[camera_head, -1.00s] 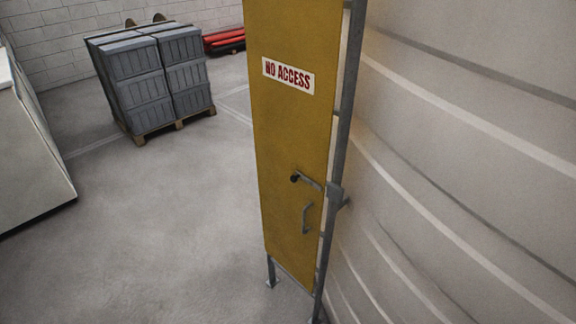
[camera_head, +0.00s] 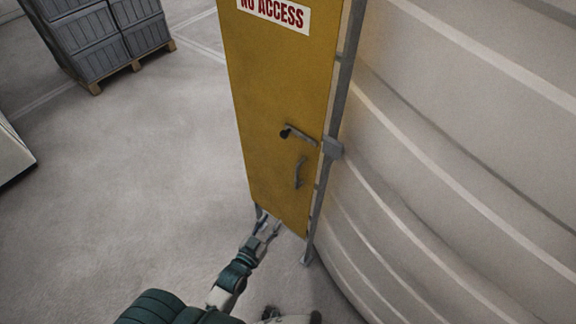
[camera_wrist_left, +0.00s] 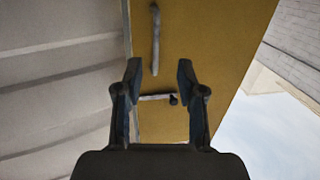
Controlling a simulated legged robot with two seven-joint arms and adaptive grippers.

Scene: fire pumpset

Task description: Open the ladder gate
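The ladder gate is a tall yellow panel (camera_head: 275,100) with a "NO ACCESS" sign (camera_head: 273,14), standing upright on a grey metal frame. It carries a latch lever (camera_head: 301,135) with a black knob and, below it, a grey pull handle (camera_head: 299,172). The gate looks closed against the post. My left gripper (camera_head: 268,228) is low, by the gate's bottom edge, below the handle. In the left wrist view its two fingers (camera_wrist_left: 159,72) are open and empty, facing the panel. There the handle (camera_wrist_left: 155,40) and lever (camera_wrist_left: 157,97) show between and beyond the fingers. My right gripper is not visible.
A large ribbed white tank wall (camera_head: 450,170) stands close on the right of the gate post (camera_head: 340,90). Grey crates on a pallet (camera_head: 100,40) stand at the upper left. The floor (camera_head: 140,170) left of the gate is clear.

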